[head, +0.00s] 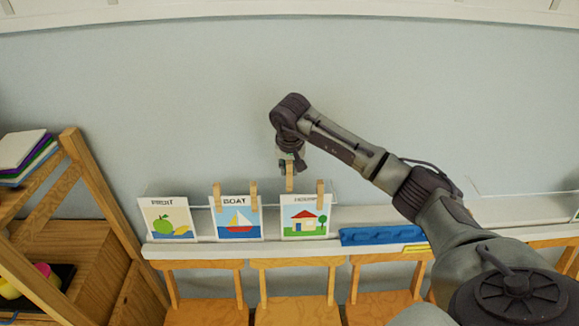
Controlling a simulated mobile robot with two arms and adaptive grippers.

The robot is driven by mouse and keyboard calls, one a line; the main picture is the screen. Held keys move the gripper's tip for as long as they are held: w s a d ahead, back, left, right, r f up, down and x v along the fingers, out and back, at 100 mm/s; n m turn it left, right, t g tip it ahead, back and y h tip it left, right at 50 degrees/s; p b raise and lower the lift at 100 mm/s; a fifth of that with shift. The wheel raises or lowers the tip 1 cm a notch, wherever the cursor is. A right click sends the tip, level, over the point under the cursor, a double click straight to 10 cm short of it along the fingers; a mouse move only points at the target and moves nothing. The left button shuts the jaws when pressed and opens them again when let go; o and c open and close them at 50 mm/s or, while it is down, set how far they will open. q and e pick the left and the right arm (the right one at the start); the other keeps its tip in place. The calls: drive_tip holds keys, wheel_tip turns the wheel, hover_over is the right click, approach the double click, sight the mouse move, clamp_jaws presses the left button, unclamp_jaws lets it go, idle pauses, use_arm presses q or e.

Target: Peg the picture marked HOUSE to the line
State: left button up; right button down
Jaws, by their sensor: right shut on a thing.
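The HOUSE picture (305,225) shows a red-roofed house and a tree; its small label is hard to read. It stands upright at the wall ledge, at the right of three pictures. A wooden peg (320,193) is at its top right corner. My right gripper (289,164) is shut on another wooden peg (289,180), held upright just above the picture's top left corner. I cannot tell whether this peg touches the picture. The line is thin and hard to make out along the picture tops. My left gripper is not in view.
The BOAT picture (239,226) has a peg at each top corner. The FRUIT picture (167,220) shows no pegs. A blue tray (382,236) lies on the ledge (190,249) to the right. Chairs stand below; a wooden shelf (92,185) is at left.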

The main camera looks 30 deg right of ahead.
sight(290, 183)
drive_tip(key=shift+f, duration=0.55)
drive_tip(key=shift+s+f+b, duration=0.1)
drive_tip(key=shift+f+b, duration=0.55)
drive_tip(key=shift+f, duration=0.2)
drive_tip(key=shift+s+a+f+b, duration=0.1)
drive_tip(key=shift+f+b, duration=0.6)
drive_tip(key=shift+f, duration=0.25)
drive_tip(key=shift+s+a+f+b, duration=0.1)
drive_tip(key=shift+f+b, duration=0.6)
drive_tip(key=shift+f, duration=0.2)
drive_tip(key=c, duration=1)
unclamp_jaws()
drive_tip(key=shift+o, duration=1.2)
